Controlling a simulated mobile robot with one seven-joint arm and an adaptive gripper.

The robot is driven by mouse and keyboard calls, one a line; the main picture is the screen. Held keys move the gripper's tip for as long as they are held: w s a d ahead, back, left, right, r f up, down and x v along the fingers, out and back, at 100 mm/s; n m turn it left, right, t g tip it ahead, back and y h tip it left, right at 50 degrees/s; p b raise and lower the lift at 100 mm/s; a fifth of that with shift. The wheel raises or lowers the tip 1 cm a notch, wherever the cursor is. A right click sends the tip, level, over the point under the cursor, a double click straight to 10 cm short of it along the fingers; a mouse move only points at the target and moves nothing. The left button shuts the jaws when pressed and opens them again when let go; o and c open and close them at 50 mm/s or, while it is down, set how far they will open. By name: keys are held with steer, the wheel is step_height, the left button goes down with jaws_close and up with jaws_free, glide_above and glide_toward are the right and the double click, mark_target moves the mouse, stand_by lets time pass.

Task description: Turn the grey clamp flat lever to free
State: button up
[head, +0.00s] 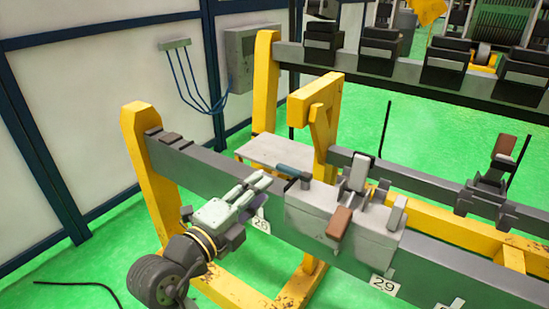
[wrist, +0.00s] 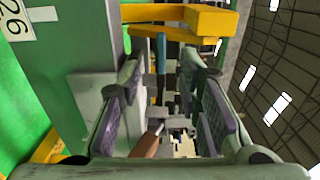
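A light grey clamp block (head: 310,215) sits on the dark beam. A teal flat lever (head: 294,171) lies low across its left end; it also shows upright between my fingers in the wrist view (wrist: 161,52). A brown-ended lever (head: 339,223) hangs down the clamp's front, and a grey upright piece (head: 360,172) stands behind it. My gripper (head: 262,184) is just left of the clamp, fingers pointing at the teal lever. In the wrist view my gripper (wrist: 160,68) is open, with a clear gap between its padded fingers. I see nothing held. Contact with the lever cannot be told.
The dark beam (head: 450,258) carries number labels and runs right. A yellow post (head: 318,115) rises just behind the clamp. Another clamp with a brown-ended lever (head: 505,145) stands at the right. A pale table (head: 280,152) is behind. Green floor lies open at the left.

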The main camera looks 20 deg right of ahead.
mark_target(282, 171)
steer(key=p+x, duration=0.2)
steer(key=x, duration=0.7)
steer(key=shift+d+r+p, duration=0.15)
steer(key=shift+d+p, duration=0.1)
steer(key=shift+p, duration=0.15)
steer(key=shift+w+d, duration=0.3)
steer(key=shift+w, duration=0.05)
jaws_close()
